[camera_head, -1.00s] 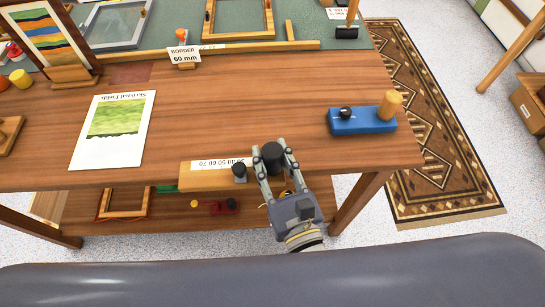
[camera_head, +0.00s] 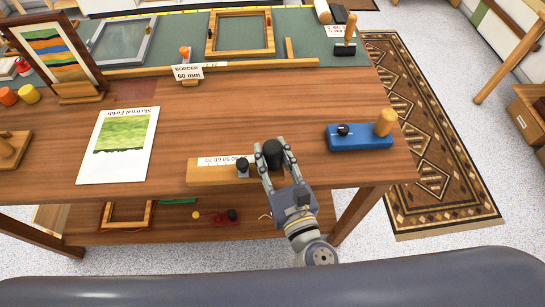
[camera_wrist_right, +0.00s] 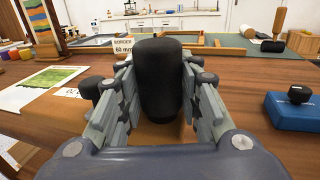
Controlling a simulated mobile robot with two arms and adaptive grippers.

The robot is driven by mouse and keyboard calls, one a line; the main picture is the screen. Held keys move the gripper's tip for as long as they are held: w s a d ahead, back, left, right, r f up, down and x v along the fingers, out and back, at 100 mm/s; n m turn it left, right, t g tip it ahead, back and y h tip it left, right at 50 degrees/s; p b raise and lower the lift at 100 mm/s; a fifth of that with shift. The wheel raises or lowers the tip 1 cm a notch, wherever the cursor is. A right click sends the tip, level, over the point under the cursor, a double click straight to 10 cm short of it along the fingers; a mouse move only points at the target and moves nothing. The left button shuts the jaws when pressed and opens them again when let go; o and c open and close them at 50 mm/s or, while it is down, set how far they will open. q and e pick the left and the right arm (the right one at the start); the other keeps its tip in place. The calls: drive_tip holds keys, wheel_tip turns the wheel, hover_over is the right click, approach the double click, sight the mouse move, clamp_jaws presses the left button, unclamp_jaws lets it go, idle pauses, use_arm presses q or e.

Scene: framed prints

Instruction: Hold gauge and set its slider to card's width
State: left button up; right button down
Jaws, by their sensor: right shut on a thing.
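The wooden gauge (camera_head: 209,174) is near the table's front edge, with a white number scale and a small black slider knob (camera_head: 243,168). My right gripper (camera_head: 271,160) is shut on the gauge's thick black handle (camera_wrist_right: 161,80), at the gauge's right end. The knob also shows left of the fingers in the right wrist view (camera_wrist_right: 91,88). The slider's exact reading is too small to tell. A white card (camera_head: 188,72) reading "BORDER 60 mm" stands at the back of the bare wood. My left gripper is out of view.
A printed sheet (camera_head: 118,147) with a green picture lies left of the gauge. A blue block (camera_head: 361,141) with a black knob and wooden handle is to the right. Empty frames lie on the green mat (camera_head: 185,28) behind. Bare wood lies between gauge and card.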

drive_tip(key=w+p, duration=0.3)
drive_tip(key=w, duration=0.7)
drive_tip(key=shift+w+d, duration=0.3)
idle(0.9)
drive_tip(key=shift+f+b, duration=1.75)
drive_tip(key=shift+f, duration=0.25)
drive_tip(key=shift+f+b, duration=0.35)
drive_tip(key=shift+f, duration=0.1)
idle(0.6)
